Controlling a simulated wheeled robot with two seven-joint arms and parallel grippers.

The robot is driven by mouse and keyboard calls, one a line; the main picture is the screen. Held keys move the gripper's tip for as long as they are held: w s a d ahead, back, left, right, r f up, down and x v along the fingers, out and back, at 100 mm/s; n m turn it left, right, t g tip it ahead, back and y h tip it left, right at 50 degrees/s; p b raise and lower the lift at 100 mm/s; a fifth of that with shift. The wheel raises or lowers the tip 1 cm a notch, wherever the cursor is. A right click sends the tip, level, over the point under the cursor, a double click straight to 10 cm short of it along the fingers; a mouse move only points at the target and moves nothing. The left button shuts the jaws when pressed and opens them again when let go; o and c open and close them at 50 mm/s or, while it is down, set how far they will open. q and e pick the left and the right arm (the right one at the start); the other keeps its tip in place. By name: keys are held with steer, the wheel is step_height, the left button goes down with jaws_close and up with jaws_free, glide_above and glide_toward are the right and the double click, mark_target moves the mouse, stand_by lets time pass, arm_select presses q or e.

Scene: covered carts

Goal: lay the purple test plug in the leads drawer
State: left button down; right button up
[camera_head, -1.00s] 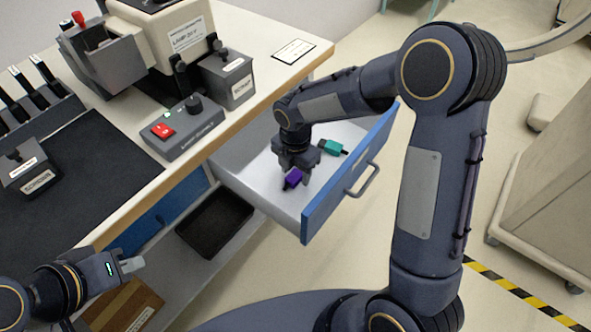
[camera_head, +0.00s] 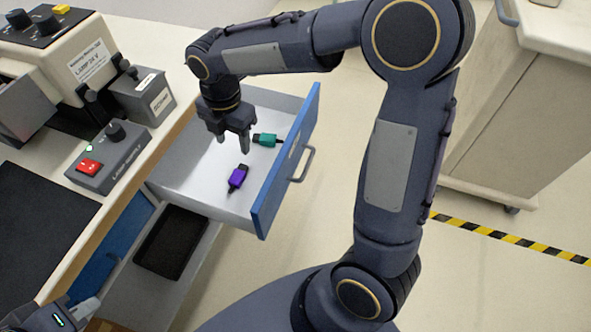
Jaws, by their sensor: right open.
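The purple test plug (camera_head: 238,177) lies on the floor of the open, blue-fronted drawer (camera_head: 190,192). A teal plug (camera_head: 266,140) lies in the same drawer, farther back and to the right. My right gripper (camera_head: 232,145) points down above the drawer, open and empty, a little above and behind the purple plug and apart from it. My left gripper (camera_head: 82,316) shows only in part at the bottom left corner; its jaws cannot be made out clearly.
A lamp supply box with a red switch (camera_head: 89,167) and a grey box (camera_head: 143,95) stand on the bench beside the drawer. A black tray (camera_head: 172,243) sits on the shelf below.

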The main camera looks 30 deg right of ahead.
steer(key=s+d+r+m+t+y, duration=0.1)
steer(key=s+d+r+m, duration=0.25)
steer(key=s+m, duration=0.3)
steer(key=s+d+r+m+t+y, duration=0.1)
steer(key=s+d+r+m+t, duration=0.1)
steer(key=s+d+m, duration=0.35)
steer(key=s+a+f+m+t+y, duration=0.1)
steer(key=s+f+m+t, duration=0.1)
steer(key=s+m, duration=0.7)
steer(key=m, duration=0.5)
steer(key=shift+a, duration=0.4)
steer(key=shift+r, duration=0.1)
step_height(320, 180, up, 7)
steer(key=p, duration=0.6)
steer(key=shift+p, duration=0.4)
